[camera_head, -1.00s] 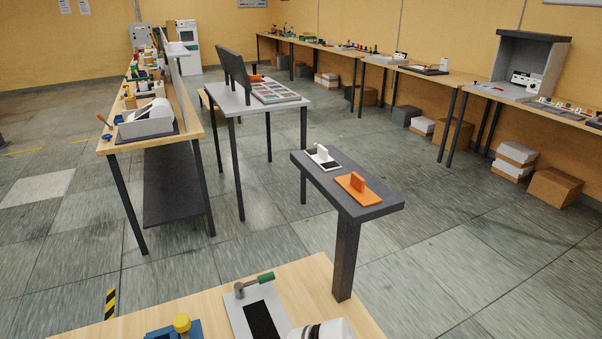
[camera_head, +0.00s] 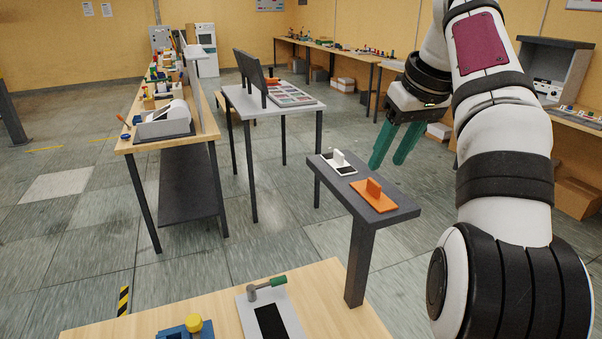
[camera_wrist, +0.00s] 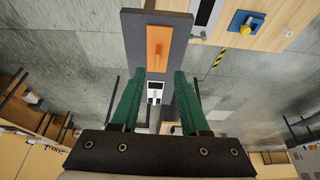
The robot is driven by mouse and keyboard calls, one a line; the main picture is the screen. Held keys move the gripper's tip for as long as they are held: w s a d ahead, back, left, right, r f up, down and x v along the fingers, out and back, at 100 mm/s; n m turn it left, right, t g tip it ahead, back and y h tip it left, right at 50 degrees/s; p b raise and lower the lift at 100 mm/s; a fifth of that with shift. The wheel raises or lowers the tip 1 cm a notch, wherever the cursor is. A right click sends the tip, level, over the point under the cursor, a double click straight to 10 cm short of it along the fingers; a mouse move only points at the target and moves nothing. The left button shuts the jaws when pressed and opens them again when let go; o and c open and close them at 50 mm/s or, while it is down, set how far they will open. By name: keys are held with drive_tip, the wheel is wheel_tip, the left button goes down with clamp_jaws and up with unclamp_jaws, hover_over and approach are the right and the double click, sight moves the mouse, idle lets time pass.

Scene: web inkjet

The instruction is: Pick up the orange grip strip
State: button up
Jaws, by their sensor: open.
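The orange grip strip (camera_head: 374,194) is a flat orange plate with an upright orange tab. It lies on a narrow dark grey stand (camera_head: 398,214), near its front end. In the wrist view the strip (camera_wrist: 159,50) shows beyond the fingertips, between their lines. My gripper (camera_head: 390,164) has green fingers, open and empty. It hangs beside and beyond the stand, apart from the strip. The wrist view shows the open fingers (camera_wrist: 161,75) on either side of the stand's far part.
A white piece with an upright tab (camera_head: 339,162) lies on the stand just behind the strip. A wooden bench (camera_head: 328,282) in front holds a grey device with a green handle (camera_head: 278,281) and a blue block with a yellow knob (camera_head: 194,324). Open floor lies left of the stand.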

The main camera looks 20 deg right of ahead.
sight(376, 182)
drive_tip(key=shift+w+d+f, duration=0.2)
drive_tip(key=shift+w+f, duration=0.05)
drive_tip(key=shift+f, duration=0.2)
drive_tip(key=x, duration=0.6)
drive_tip(key=shift+w, duration=0.1)
clamp_jaws()
